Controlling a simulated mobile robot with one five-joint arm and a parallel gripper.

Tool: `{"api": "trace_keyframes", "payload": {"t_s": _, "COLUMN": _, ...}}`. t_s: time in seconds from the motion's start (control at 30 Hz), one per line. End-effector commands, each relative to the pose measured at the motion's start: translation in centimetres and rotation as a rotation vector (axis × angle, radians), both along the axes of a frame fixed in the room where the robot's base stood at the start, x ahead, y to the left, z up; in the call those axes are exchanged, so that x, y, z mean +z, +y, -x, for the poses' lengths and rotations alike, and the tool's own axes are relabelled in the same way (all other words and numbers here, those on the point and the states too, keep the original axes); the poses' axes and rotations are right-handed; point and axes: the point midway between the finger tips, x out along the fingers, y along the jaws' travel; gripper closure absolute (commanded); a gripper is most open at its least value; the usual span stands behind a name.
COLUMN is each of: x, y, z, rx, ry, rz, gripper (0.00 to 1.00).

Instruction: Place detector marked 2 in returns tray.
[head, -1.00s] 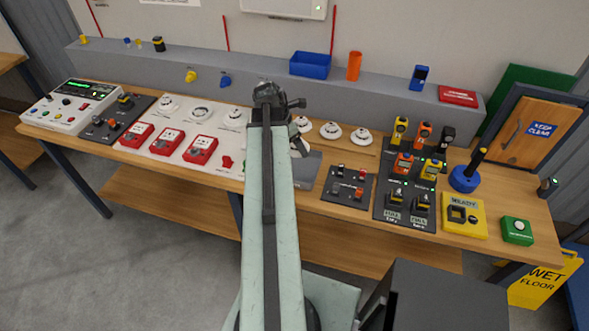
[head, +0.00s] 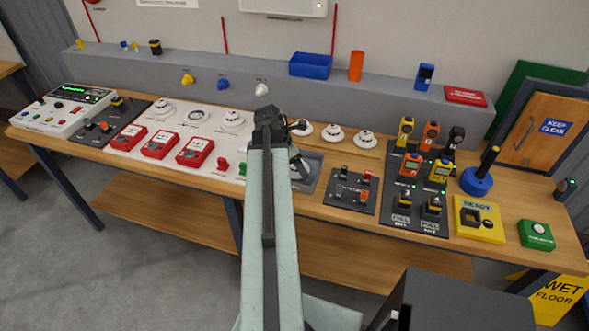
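White round detectors stand in two groups: a left row on the white panel, including a left one (head: 162,107) and a right one (head: 232,120), and a right row on the bench, including a middle one (head: 333,134) and a right one (head: 365,139). Their numbers are too small to read, so I cannot tell which is marked 2. A grey tray (head: 312,180), perhaps the returns tray, lies in front of the right row, partly hidden by my arm.
Red call points (head: 160,144) stand left of my arm. A dark switch panel (head: 352,190) lies right of the tray, then a board of handheld meters (head: 412,165). A raised ledge (head: 210,80) runs behind, bearing a blue bin (head: 310,65).

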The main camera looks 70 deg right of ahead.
Motion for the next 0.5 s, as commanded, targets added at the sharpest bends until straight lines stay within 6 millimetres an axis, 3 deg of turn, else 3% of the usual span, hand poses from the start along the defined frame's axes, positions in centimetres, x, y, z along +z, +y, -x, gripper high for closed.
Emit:
{"api": "trace_keyframes", "payload": {"t_s": 0.1, "x": -0.45, "y": 0.01, "z": -0.02, "rx": 0.000, "ry": 0.000, "rz": 0.000, "gripper": 0.61}}
{"api": "trace_keyframes", "payload": {"t_s": 0.13, "x": -0.34, "y": 0.01, "z": -0.02, "rx": 0.000, "ry": 0.000, "rz": 0.000, "gripper": 0.12}}
{"api": "trace_keyframes", "payload": {"t_s": 0.17, "x": -0.28, "y": 0.01, "z": -0.02, "rx": 0.000, "ry": 0.000, "rz": 0.000, "gripper": 0.03}}
{"api": "trace_keyframes", "payload": {"t_s": 0.5, "x": 0.03, "y": 0.03, "z": -0.05, "rx": 0.001, "ry": 0.000, "rz": 0.000, "gripper": 0.00}}
